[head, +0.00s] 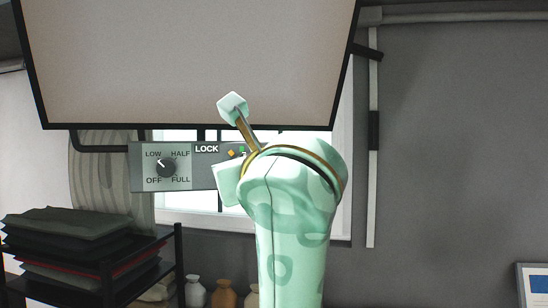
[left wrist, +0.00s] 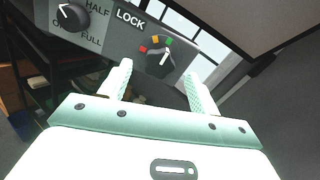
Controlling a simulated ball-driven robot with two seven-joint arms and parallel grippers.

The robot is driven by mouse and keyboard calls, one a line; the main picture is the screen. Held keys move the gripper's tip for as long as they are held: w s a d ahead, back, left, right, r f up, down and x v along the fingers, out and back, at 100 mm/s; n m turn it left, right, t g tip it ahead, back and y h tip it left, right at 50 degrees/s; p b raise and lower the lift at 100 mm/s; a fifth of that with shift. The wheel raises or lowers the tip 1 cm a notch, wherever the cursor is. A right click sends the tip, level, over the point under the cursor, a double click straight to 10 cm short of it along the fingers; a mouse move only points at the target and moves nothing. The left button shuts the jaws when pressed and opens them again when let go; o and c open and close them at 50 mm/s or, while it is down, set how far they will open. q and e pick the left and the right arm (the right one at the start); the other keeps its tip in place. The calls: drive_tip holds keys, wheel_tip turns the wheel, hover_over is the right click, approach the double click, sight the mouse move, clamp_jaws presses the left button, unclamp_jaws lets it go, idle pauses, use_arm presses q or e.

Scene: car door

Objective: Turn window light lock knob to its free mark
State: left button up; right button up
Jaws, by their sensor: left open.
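The lock knob (left wrist: 158,63) is a dark round knob on the grey panel beside the LOCK label (left wrist: 130,18). Its white pointer is tilted up and right, roughly toward the green mark (left wrist: 168,41). An orange mark (left wrist: 155,40) and a red mark (left wrist: 143,49) lie left of that. My left gripper (left wrist: 158,70) is open and empty, its fingertips just below and to either side of the knob in the left wrist view; contact cannot be told. In the head view my arm hides the lock knob; the orange mark (head: 232,153) shows. My right gripper is not in view.
A second knob (head: 167,167) with OFF, LOW, HALF and FULL marks sits left on the same panel (head: 137,169). A large framed board (head: 190,60) hangs above. A shelf with folded cloths (head: 70,225) stands lower left. A window lies behind the panel.

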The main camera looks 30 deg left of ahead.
use_arm(q)
drive_tip(key=p+x, duration=0.1)
drive_tip(key=x, duration=0.3)
drive_tip(key=shift+w+a, duration=0.2)
drive_tip(key=shift+w, duration=0.1)
drive_tip(key=c, duration=1)
drive_tip(key=shift+o, duration=0.2)
